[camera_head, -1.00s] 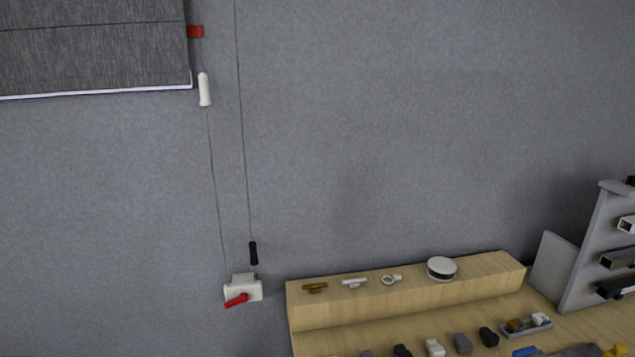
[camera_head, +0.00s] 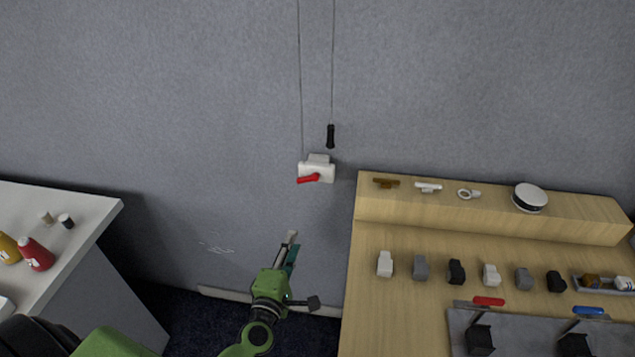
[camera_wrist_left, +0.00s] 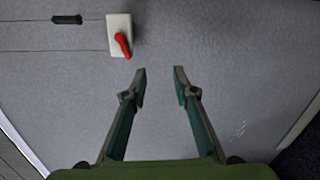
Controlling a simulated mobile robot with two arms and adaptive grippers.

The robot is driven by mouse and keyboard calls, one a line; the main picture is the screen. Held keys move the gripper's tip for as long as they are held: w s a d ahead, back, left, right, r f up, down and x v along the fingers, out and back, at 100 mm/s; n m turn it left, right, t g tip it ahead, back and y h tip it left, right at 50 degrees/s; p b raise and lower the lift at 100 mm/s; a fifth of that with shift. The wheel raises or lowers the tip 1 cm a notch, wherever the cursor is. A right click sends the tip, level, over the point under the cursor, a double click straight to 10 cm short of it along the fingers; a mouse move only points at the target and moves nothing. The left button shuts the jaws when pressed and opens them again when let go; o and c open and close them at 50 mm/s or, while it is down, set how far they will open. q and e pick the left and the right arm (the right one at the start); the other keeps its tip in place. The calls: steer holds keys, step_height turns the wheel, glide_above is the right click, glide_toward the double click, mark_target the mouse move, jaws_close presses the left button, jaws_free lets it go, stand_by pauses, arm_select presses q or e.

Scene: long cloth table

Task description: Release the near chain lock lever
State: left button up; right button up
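The chain lock is a small white box (camera_head: 322,170) on the grey wall, with a red lever (camera_head: 308,178) on its front that points left in the head view. In the left wrist view the white box (camera_wrist_left: 117,22) is at the top, left of centre, with the red lever (camera_wrist_left: 124,45) on it. My left gripper (camera_head: 289,245) is below and slightly left of the lock in the head view. In the wrist view its two fingers (camera_wrist_left: 160,74) are spread with nothing between them, and the lever is off to their left, apart from them. My right gripper is not in view.
Two thin cords rise from the lock area, one with a black pull (camera_head: 330,136). A wooden bench (camera_head: 390,320) with several small parts stands at right. A white counter (camera_head: 90,205) with coloured bottles is at left. The wall between is clear.

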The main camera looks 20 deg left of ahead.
mark_target(303, 182)
arm_select(q)
step_height(303, 182, up, 7)
steer(key=w+n+y, duration=0.1)
steer(key=w+n, duration=0.1)
steer(key=n, duration=0.2)
steer(key=shift+t, duration=0.3)
steer(key=x, duration=0.9)
steer(key=a+p+x, duration=0.1)
steer(key=x, duration=0.3)
steer(key=shift+a+f, duration=0.15)
jaws_close()
